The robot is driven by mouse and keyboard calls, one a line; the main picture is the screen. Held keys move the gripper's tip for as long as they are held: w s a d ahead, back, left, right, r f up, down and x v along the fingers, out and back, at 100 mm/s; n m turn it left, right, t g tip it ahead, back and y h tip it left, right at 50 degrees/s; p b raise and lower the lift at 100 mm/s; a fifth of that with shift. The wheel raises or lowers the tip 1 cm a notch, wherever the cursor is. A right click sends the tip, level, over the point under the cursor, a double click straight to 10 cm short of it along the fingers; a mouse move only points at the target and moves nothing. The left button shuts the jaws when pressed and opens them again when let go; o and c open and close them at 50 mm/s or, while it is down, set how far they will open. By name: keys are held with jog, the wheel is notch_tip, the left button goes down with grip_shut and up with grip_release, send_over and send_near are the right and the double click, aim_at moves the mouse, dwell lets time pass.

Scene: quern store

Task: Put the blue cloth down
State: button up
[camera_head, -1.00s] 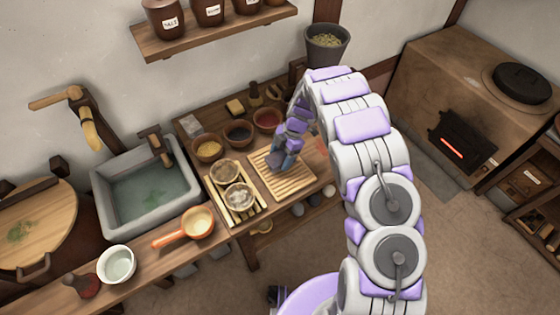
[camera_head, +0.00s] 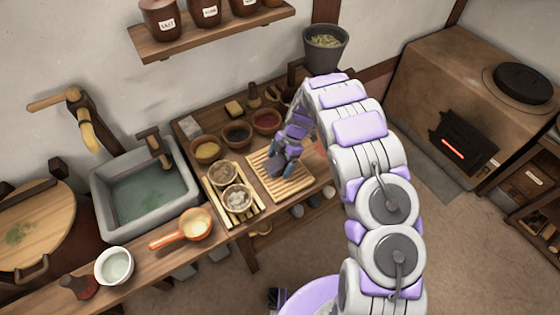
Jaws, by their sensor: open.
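A small dark blue-grey bundle, which looks like the blue cloth (camera_head: 275,165), lies on the slatted wooden board (camera_head: 294,187) on the counter. My gripper (camera_head: 282,171) points down over the board, right at the bundle, with its jaws open. The fingers partly cover the bundle, so I cannot tell whether they still touch it.
Left of the board, a slatted tray (camera_head: 247,214) holds two bowls. Small bowls of yellow (camera_head: 206,149), dark (camera_head: 238,133) and red (camera_head: 266,120) contents stand behind. An orange-handled pan (camera_head: 196,224) and a stone sink (camera_head: 144,195) are further left.

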jog(key=p+v, duration=0.2)
jog(key=v, duration=1)
jog(key=shift+p, duration=0.4)
jog(key=shift+a+r, duration=0.1)
jog(key=shift+a, duration=0.05)
jog(key=s+d+r+m+h, duration=0.1)
jog(key=s+d+r+m, duration=0.3)
jog(key=s+r+m, duration=0.4)
jog(key=s+d+r+m+h, duration=0.1)
jog(key=s+d+r+m, duration=0.4)
jog(key=s+r, duration=0.5)
jog(key=s+d+r+m+h, duration=0.1)
jog(key=s+m, duration=0.5)
jog(key=s, duration=0.6)
jog(key=s+d+r+m, duration=0.2)
jog(key=s+m, duration=0.3)
jog(key=s, duration=0.7)
jog(key=shift+s+d+r+m+t+h, duration=0.15)
jog(key=shift+s+r+m+t+h, duration=0.25)
